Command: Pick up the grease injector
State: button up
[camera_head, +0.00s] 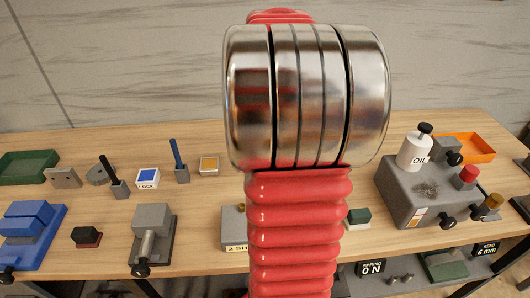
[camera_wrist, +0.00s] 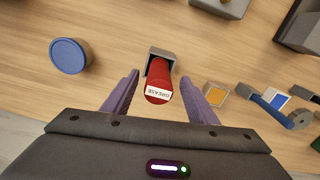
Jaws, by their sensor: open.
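The grease injector (camera_wrist: 159,82) is a red cylinder with a white GREASE label on its near end, in the middle of the wrist view. Its far end sits in a grey holder (camera_wrist: 162,53) on the wooden table. My gripper (camera_wrist: 159,76) is open, with one purple finger on each side of the injector. I see a gap on both sides, and the fingers do not touch it. In the head view I cannot make out the injector; my red arm hides the middle of the table.
In the wrist view a blue round container (camera_wrist: 68,56) stands left, and a small orange-topped block (camera_wrist: 246,91) stands right. In the head view, a grey box (camera_head: 402,196) bears the OIL bottle (camera_head: 414,153); an orange tray (camera_head: 470,147) lies behind. A blue vise-like block (camera_head: 30,228) stands left.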

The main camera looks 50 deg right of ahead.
notch_tip(320, 180, down, 4)
jog(key=shift+d+f, duration=0.1)
jog(key=shift+d, duration=0.05)
dwell(0.6)
jog(key=c, duration=1.2)
jog(key=shift+o, duration=0.2)
notch_tip(320, 180, up, 10)
jog(key=shift+r, duration=0.1)
dwell(0.4)
